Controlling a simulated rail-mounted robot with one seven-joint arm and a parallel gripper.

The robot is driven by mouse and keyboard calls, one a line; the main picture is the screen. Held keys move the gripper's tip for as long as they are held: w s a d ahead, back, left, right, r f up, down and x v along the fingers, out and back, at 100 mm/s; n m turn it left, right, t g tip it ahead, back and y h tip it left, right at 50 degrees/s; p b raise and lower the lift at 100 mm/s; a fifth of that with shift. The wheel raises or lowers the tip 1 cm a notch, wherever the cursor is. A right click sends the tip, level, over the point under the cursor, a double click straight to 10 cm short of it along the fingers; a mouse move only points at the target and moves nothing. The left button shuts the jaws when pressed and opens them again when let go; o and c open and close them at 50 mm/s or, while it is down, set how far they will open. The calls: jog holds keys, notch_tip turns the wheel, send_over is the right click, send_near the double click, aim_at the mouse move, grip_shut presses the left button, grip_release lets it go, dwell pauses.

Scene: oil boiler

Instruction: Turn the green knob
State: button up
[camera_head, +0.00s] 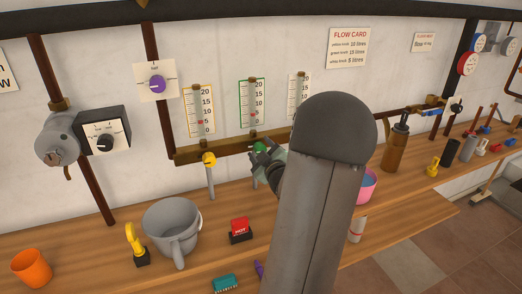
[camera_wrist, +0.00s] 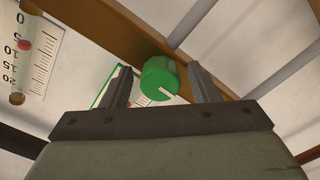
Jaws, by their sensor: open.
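In the wrist view the green knob (camera_wrist: 160,80) is a round cylinder with a white pointer line. My gripper (camera_wrist: 160,85) is open, with one finger on each side of the knob. A gap shows between the knob and the left finger; the right finger is close to its edge, and I cannot tell if it touches. In the head view my gripper (camera_head: 266,158) is at the knob and partly hides it.
The yellow knob (camera_head: 209,160) is left of the green one on the same rail (camera_head: 188,156). My arm hides the rail's right part.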

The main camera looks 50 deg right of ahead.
jog(key=c, duration=1)
jog(key=shift+o, duration=0.2)
